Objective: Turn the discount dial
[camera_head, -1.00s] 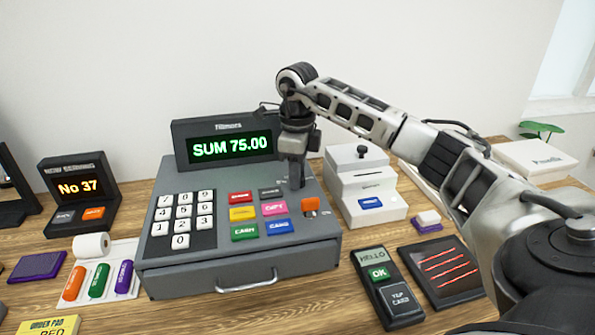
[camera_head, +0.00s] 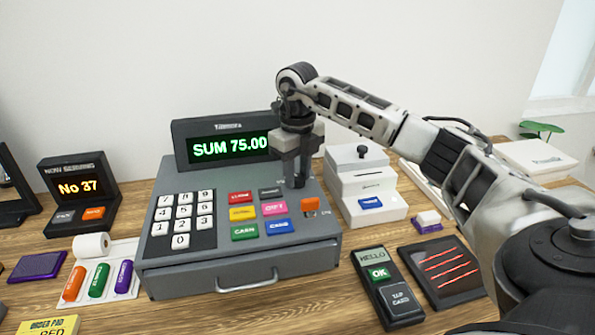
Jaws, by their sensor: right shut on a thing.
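The grey cash register (camera_head: 330,262) stands in the middle of the table. Its display (camera_head: 230,147) reads SUM 75.00 in green. My right gripper (camera_head: 298,181) points down onto the upper right of the register's sloped top, beyond the orange switch (camera_head: 310,206). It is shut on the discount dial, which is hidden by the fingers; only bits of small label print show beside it. My left gripper is not in view.
White number keys (camera_head: 184,212) and several coloured keys (camera_head: 259,215) lie left of my gripper. A white printer (camera_head: 374,212) stands close on the right. A card reader (camera_head: 385,285) and a dark tray (camera_head: 441,270) lie in front right. A number sign (camera_head: 78,192) is at left.

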